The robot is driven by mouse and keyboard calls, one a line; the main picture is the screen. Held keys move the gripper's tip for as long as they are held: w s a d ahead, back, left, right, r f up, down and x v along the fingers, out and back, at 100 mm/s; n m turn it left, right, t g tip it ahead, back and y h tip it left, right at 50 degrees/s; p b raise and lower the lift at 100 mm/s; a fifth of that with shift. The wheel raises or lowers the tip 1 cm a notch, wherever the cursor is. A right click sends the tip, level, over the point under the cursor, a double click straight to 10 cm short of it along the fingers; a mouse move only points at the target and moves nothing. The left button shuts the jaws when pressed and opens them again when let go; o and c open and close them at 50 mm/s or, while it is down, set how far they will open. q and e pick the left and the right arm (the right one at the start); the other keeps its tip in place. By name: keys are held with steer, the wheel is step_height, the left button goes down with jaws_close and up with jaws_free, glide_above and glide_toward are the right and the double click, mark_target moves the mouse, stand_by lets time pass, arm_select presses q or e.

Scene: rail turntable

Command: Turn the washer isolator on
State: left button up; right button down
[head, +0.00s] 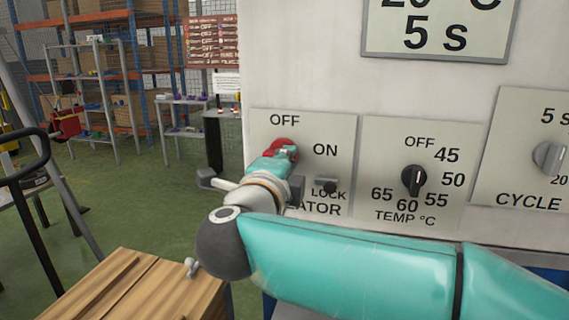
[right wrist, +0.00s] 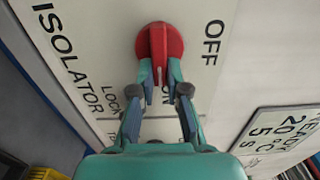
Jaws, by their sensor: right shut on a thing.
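The washer isolator is a red rotary knob (head: 283,144) on a pale plate (head: 343,128) lettered OFF above and ON to the right. In the right wrist view the knob (right wrist: 160,42) shows its raised grip in line with the ON lettering, which a finger partly covers. A pale mark sits at the grip's end on the ON side. My right gripper (right wrist: 161,72) is shut on that grip, one finger on each side. In the head view my right gripper (head: 288,153) and wrist hide part of the knob and plate. My left gripper is not in view.
A small dark lock (head: 326,186) sits low on the plate. A black temperature dial (head: 414,180) and a grey cycle dial (head: 548,156) are to the right. A wooden crate (head: 135,290) stands at lower left. Shelving (head: 85,80) is behind, with green floor between.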

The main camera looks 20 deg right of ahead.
steer(key=shift+f, duration=0.25)
steer(key=c, duration=1.3)
jaws_free()
steer(key=shift+o, duration=0.6)
steer(key=shift+r, duration=0.1)
steer(key=v, duration=1.2)
